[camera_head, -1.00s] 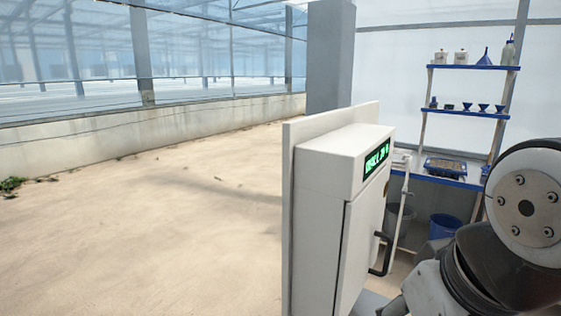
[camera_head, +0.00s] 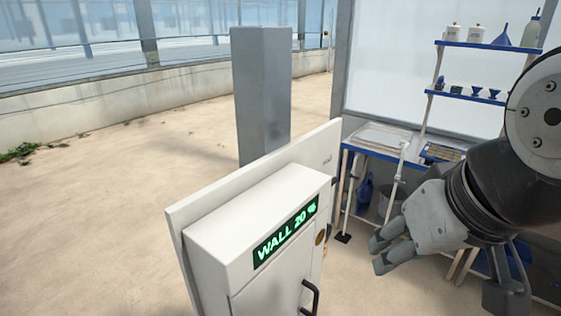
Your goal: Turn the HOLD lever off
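No lever marked HOLD can be made out. A white control cabinet (camera_head: 213,254) stands at the lower centre, fixed to a pale back panel (camera_head: 190,205). Its green display (camera_head: 286,232) reads "WALL 20 %". A black door handle (camera_head: 311,297) is on its front, and a small brown round part (camera_head: 320,238) shows at its right side. My gripper (camera_head: 377,254) is to the right of the cabinet, apart from it, fingers pointing left. Nothing shows between the fingers, but their opening is unclear from this angle. Most of the cabinet's right side is hidden.
A grey pillar (camera_head: 262,100) stands behind the panel. At the right are a blue-edged bench (camera_head: 360,150) with trays and shelves (camera_head: 484,46) with bottles and funnels. A white stand (camera_head: 397,185) is behind my gripper. The floor (camera_head: 110,210) at the left is open.

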